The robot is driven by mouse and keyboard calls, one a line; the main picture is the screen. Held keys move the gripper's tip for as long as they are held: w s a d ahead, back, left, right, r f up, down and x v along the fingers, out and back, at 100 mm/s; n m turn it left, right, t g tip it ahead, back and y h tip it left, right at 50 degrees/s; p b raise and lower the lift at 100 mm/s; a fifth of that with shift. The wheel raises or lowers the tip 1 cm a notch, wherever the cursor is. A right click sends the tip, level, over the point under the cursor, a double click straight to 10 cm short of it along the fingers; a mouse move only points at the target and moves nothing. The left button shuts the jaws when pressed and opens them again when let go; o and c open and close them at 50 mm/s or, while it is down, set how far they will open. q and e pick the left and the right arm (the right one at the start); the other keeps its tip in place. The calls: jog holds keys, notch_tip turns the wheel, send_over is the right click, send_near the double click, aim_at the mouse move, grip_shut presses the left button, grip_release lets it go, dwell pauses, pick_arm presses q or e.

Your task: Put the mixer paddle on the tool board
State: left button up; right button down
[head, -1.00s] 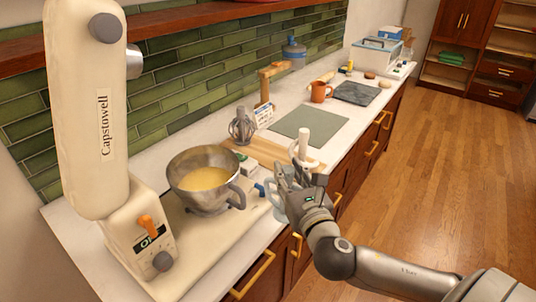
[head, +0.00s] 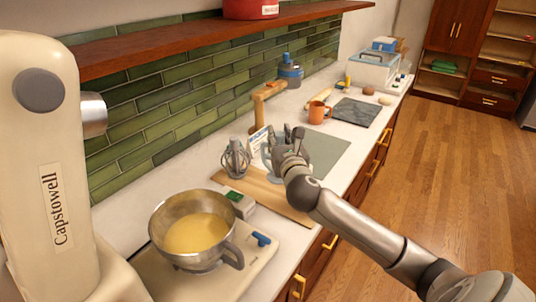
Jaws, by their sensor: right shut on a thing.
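My right gripper (head: 290,138) is shut on the mixer paddle (head: 268,152), a pale blue-grey flat beater partly hidden by the fingers. It holds the paddle above the far part of the wooden tool board (head: 262,190). I cannot tell whether the paddle touches the board. My left gripper is not in view.
A steel bowl of yellow batter (head: 195,235) stands at the cream mixer (head: 60,170) in front. A small white and green box (head: 240,203) sits between bowl and board. Behind are a grey-green mat (head: 325,155), an orange mug (head: 318,113) and a dark slab (head: 356,112).

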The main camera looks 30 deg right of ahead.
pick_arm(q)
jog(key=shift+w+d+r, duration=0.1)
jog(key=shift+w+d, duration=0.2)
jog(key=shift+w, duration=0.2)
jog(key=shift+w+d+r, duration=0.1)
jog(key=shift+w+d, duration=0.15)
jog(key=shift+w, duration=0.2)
pick_arm(e)
jog(key=w+d+f, duration=0.1)
jog(key=w+f, duration=0.6)
jog(key=f, duration=0.3)
jog(key=shift+w+d+f, duration=0.15)
jog(key=shift+w+d, duration=0.05)
jog(key=shift+w, duration=0.15)
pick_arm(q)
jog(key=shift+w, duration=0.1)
pick_arm(e)
jog(key=shift+f, duration=0.2)
jog(key=c, duration=1.1)
grip_release()
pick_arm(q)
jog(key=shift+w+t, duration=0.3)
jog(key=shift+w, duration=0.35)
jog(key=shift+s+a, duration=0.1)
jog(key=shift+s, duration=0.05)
pick_arm(e)
jog(key=shift+s+r, duration=0.15)
